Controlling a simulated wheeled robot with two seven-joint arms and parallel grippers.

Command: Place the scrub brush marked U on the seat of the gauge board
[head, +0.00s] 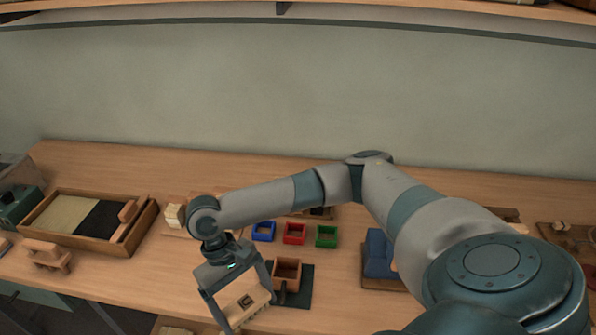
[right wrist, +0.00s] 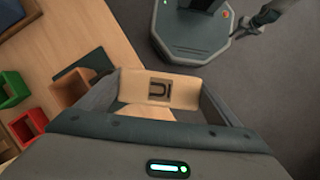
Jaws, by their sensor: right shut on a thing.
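My right gripper (head: 249,308) is shut on a pale wooden scrub brush (head: 238,298). The brush is held above the floor side of the table's front edge, and a dark U mark shows on its face. In the right wrist view the brush (right wrist: 165,85) lies between the two fingers, with the U mark facing the camera. Its far side is hidden. I cannot tell which thing is the gauge board; a wooden board (head: 178,233) with a pale block lies partly hidden behind my right wrist. My left gripper is not in view.
A brown open box (head: 287,268) stands on a dark mat (head: 303,292) close to the right gripper. Blue (head: 263,239), red (head: 294,242) and green (head: 326,245) frames stand behind it. A wooden tray (head: 66,241) is at left, a blue padded block (head: 378,253) at right.

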